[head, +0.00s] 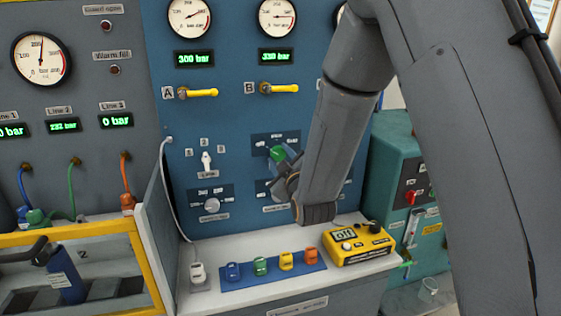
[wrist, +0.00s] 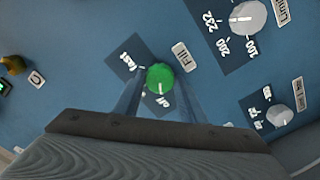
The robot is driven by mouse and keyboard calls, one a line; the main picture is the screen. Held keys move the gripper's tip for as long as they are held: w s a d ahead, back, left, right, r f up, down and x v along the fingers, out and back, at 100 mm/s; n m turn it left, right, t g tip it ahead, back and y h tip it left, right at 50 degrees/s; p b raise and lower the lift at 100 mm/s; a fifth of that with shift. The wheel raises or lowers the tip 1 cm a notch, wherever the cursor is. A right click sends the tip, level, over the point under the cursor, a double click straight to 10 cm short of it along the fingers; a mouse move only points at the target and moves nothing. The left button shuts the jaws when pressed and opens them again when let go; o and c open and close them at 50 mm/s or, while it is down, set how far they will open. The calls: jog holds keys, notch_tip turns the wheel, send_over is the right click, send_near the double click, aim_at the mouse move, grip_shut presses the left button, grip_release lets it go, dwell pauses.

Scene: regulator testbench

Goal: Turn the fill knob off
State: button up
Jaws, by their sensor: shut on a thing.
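The fill knob (wrist: 160,76) is green and round, on a dark plate beside a "Fill" label (wrist: 183,57) in the wrist view. Its white mark points down, toward the "off" print (wrist: 165,103); the "fast" print lies up and left of it. My gripper (wrist: 158,88) is shut on the knob, with one finger on either side. In the head view the green knob (head: 277,154) shows on the blue panel, with my gripper (head: 284,162) at it and my arm hiding the area to its right.
A white knob with numbers (wrist: 247,17) and a smaller one (wrist: 279,115) sit nearby on the panel. Below in the head view, a white shelf (head: 215,300) holds a yellow meter (head: 357,247) and a blue strip of several coloured pieces (head: 275,280). Yellow-handled valves (head: 200,93) are above.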

jog(key=shift+n, duration=0.5)
jog(key=o, duration=1)
jog(key=shift+o, duration=0.2)
jog(key=shift+s, duration=0.1)
jog(key=b+v, duration=0.2)
jog(key=v, duration=0.5)
jog(key=shift+s+b, duration=0.3)
jog(key=shift+s, duration=0.05)
jog(key=shift+d, duration=0.15)
